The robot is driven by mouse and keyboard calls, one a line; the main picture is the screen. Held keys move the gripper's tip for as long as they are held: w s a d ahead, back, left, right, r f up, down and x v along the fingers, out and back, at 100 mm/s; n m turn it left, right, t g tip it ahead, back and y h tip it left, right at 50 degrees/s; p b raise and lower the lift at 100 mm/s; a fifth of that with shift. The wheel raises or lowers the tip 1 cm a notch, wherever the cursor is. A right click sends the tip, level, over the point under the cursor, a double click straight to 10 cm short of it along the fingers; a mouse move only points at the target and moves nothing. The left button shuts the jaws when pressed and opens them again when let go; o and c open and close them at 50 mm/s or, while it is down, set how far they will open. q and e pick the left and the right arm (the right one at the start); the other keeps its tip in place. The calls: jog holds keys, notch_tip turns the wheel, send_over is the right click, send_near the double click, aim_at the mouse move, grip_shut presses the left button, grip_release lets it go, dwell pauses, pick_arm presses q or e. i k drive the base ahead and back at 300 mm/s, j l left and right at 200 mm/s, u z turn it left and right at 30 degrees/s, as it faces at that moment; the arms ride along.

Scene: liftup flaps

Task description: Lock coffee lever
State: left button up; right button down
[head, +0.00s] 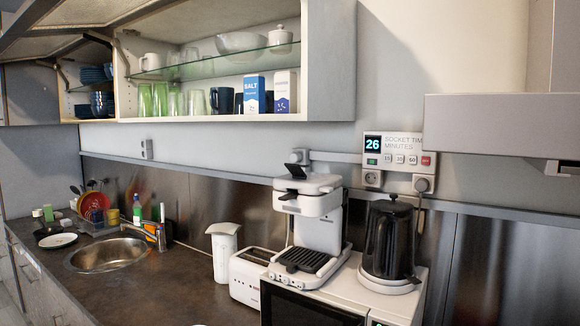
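The white coffee machine (331,220) stands on top of the white microwave at the centre right. A black flap-like part (297,170) sticks up and tilts at its top. A small dark part (287,196) shows on the front of its head. I cannot tell which of these parts is the lever, or whether it is locked. A dark drip grate (298,259) lies at the machine's base. Neither of my grippers shows in this view.
A black kettle (388,243) stands close to the machine's right. A white toaster (246,277) and white jug (224,252) are to its left. The sink (106,256) is farther left. An open cabinet (333,60) hangs above, and a grey panel (500,130) juts out upper right.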

aim_at(296, 170)
jog(key=i+j+z, duration=0.2)
jog(key=j+z, duration=0.15)
jog(key=j, duration=0.5)
jog(key=i+j+z, duration=0.1)
jog(key=j+z, duration=0.3)
jog(key=j, duration=0.45)
jog(key=j+z, duration=0.35)
jog(key=j, duration=0.5)
